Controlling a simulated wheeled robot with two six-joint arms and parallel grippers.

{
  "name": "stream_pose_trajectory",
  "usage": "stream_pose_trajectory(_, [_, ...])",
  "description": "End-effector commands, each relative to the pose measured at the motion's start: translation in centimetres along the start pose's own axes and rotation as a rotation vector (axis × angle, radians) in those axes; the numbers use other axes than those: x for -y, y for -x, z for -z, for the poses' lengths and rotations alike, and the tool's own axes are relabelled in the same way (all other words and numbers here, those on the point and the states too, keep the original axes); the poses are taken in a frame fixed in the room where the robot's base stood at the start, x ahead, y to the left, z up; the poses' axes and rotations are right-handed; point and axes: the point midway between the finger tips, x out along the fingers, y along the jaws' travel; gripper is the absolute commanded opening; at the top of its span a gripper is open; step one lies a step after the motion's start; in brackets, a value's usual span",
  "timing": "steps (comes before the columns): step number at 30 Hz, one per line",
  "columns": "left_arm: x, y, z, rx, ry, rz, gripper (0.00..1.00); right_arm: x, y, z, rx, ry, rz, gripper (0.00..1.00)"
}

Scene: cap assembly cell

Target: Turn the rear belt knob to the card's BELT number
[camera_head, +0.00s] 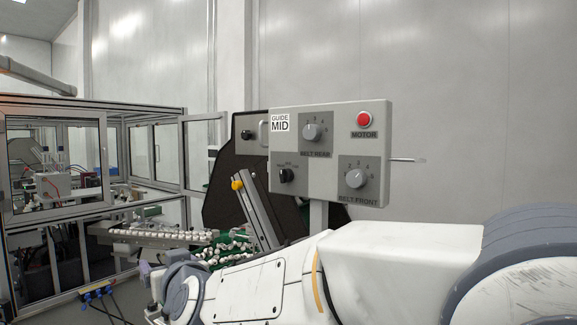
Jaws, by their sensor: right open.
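The rear belt knob (312,132) is a round grey knob on a dark plate marked BELT REAR, at the upper middle of the white control box (325,188). The numbers around it are too small to read, so I cannot tell its setting. My left gripper is out of view.
The box also carries a front belt knob (355,179), a black selector (286,175) and a red MOTOR button (364,119). A thin rod (405,160) sticks out right. A conveyor with white caps (165,233) and a framed enclosure (183,150) stand left. The space before the knobs is clear.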

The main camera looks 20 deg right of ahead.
Motion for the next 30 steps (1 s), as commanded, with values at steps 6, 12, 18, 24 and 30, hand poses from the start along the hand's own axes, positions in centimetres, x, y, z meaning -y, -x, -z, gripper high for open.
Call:
stream_pose_trajectory(6, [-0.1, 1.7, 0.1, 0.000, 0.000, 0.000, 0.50, -10.0, 0.4, 13.8, -0.446, -0.003, -0.521, 0.77])
stream_pose_trajectory(12, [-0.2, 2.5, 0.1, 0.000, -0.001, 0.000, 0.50, -16.6, 5.9, 17.7, -0.597, -0.004, -1.004, 0.77])
stream_pose_trajectory(18, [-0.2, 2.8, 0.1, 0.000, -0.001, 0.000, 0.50, -18.7, 9.5, 17.9, -0.611, -0.005, -1.252, 0.77])
stream_pose_trajectory(24, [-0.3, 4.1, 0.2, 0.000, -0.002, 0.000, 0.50, -20.5, 9.9, 18.9, -0.612, -0.004, -1.292, 0.77])
stream_pose_trajectory(30, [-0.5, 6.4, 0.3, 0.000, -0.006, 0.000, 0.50, -23.9, 9.4, 20.7, -0.611, -0.003, -1.290, 0.77])
